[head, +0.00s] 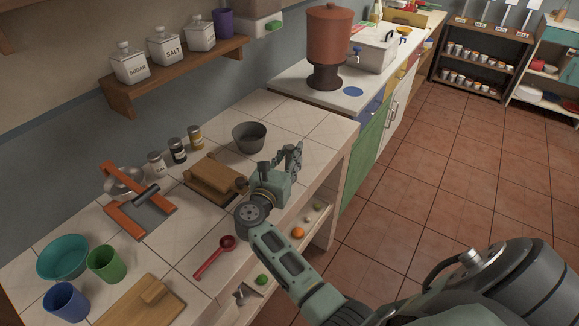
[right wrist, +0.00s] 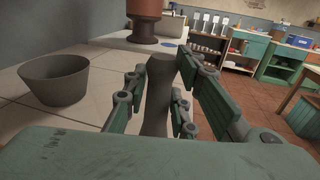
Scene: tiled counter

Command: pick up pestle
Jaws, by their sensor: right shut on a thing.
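The pestle (right wrist: 157,95) is a grey, rounded rod standing between the fingers of my right gripper in the right wrist view. My right gripper (right wrist: 160,100) is shut on it. In the head view my right gripper (head: 280,165) is over the counter's front edge, and the pestle is hard to make out there. A grey mortar-like bowl (head: 249,139) stands on the counter just behind and left of the gripper. It also shows in the right wrist view (right wrist: 54,82), left of the pestle and apart from it. My left gripper is out of view.
A wooden press-like board (head: 213,182), shakers (head: 177,151) and an orange-framed tool (head: 130,212) lie left of my gripper. A red scoop (head: 214,258) lies near the front edge. A brown dispenser (head: 328,45) stands beyond. Low shelves under the counter hold small items.

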